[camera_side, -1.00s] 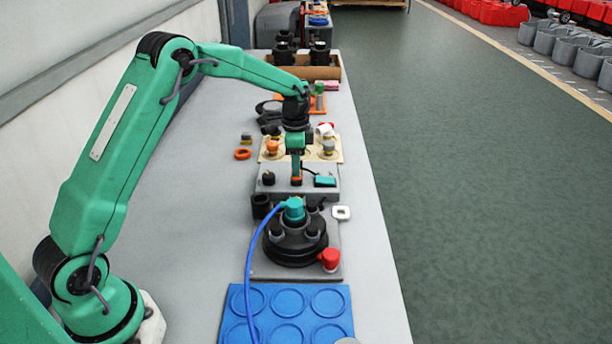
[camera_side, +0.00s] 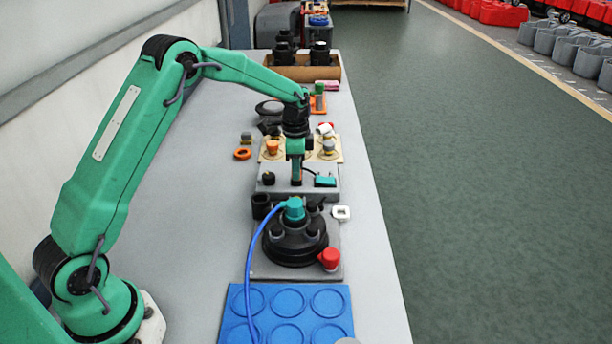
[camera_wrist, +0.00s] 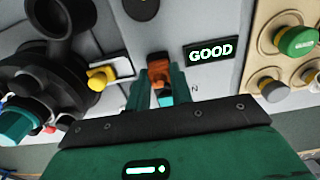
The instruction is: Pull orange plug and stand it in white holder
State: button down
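The orange plug (camera_wrist: 158,72) shows between the two fingers in the wrist view, close beside the lit display. My gripper (camera_wrist: 160,80) has a finger on each side of it, with little or no gap visible; I cannot tell whether they press on it. In the side view my gripper (camera_side: 296,178) points down at the grey panel (camera_side: 268,188), and its fingers largely hide the plug. A small white block with a square opening, seemingly the white holder (camera_side: 341,213), lies near the table's right edge, in front and right of my gripper.
A display (camera_wrist: 210,52) reads GOOD. The black round lid (camera_side: 293,243) with a teal connector (camera_side: 294,208), blue hose and red knob (camera_side: 329,259) stands in front of my gripper. A beige board (camera_side: 318,154) with knobs is behind. An orange ring (camera_side: 243,154) lies left. The table's left is clear.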

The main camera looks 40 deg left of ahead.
jog(key=shift+r, duration=0.4)
jog(key=shift+r, duration=0.7)
jog(key=shift+r, duration=0.7)
jog(key=shift+r, duration=0.35)
jog(key=shift+r, duration=0.4)
jog(key=w+d, duration=0.1)
jog(key=d, duration=1.4)
jog(key=shift+w, duration=0.2)
jog(key=shift+f, duration=0.1)
